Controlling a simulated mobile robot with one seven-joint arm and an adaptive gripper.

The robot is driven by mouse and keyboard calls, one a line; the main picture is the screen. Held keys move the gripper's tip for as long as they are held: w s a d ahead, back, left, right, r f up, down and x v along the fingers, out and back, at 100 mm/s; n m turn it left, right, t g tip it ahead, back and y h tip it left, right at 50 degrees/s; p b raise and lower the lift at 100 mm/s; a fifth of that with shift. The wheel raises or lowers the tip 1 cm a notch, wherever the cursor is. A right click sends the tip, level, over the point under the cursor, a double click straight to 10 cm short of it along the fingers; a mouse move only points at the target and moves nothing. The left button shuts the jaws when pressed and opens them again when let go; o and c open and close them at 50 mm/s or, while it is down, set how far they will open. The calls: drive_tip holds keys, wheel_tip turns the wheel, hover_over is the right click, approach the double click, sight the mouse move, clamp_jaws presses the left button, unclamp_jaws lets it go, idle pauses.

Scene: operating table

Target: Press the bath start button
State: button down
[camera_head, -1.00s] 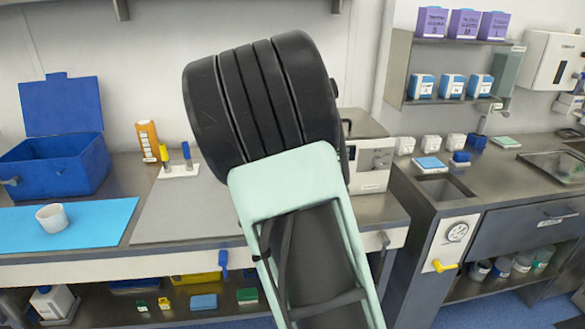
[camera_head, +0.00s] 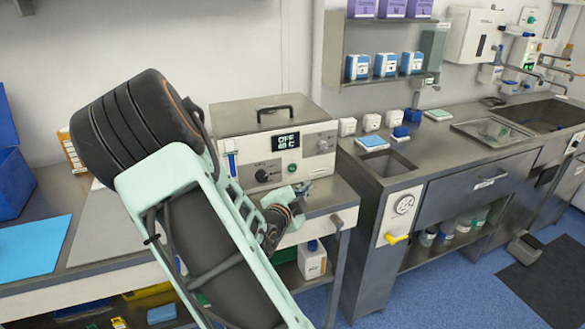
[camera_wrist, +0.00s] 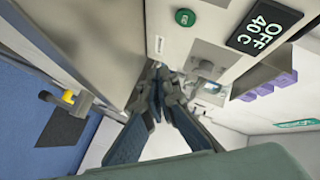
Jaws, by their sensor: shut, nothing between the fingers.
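The bath (camera_head: 262,108) is a steel box with a black lid handle, standing on the bench. Its front panel has a dark display reading OFF and 40 C (camera_head: 286,140), which also shows in the wrist view (camera_wrist: 264,28). A small round green button (camera_head: 292,169) sits below the display; in the wrist view the green button (camera_wrist: 185,17) is near the top edge. My gripper (camera_head: 302,189) is shut and empty, in front of the panel's lower right part, just below and right of the button. In the wrist view its fingertips (camera_wrist: 166,76) are together, apart from the button.
The panel also has a black knob (camera_head: 262,176) and a grey knob (camera_head: 323,146). A blue mat (camera_head: 30,248) lies on the bench at left. The sink counter (camera_head: 425,150) is at right, with a yellow-handled valve (camera_head: 396,239) on its front. My forearm covers the middle of the bench.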

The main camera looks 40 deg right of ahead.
sight(292, 168)
drive_tip(key=w, duration=0.2)
drive_tip(key=w+d, duration=0.1)
drive_tip(key=w, duration=0.1)
drive_tip(key=shift+w+p, duration=0.3)
drive_tip(key=shift+w, duration=0.1)
drive_tip(key=shift+w+d, duration=0.25)
drive_tip(key=shift+w, duration=0.55)
drive_tip(key=shift+w, duration=0.1)
idle(0.4)
drive_tip(key=shift+w+d+b, duration=0.1)
drive_tip(key=shift+w+b, duration=0.2)
drive_tip(key=shift+b, duration=0.15)
drive_tip(key=shift+w, duration=0.4)
idle(0.4)
idle(0.3)
drive_tip(key=shift+s+b, duration=0.55)
drive_tip(key=shift+s, duration=0.25)
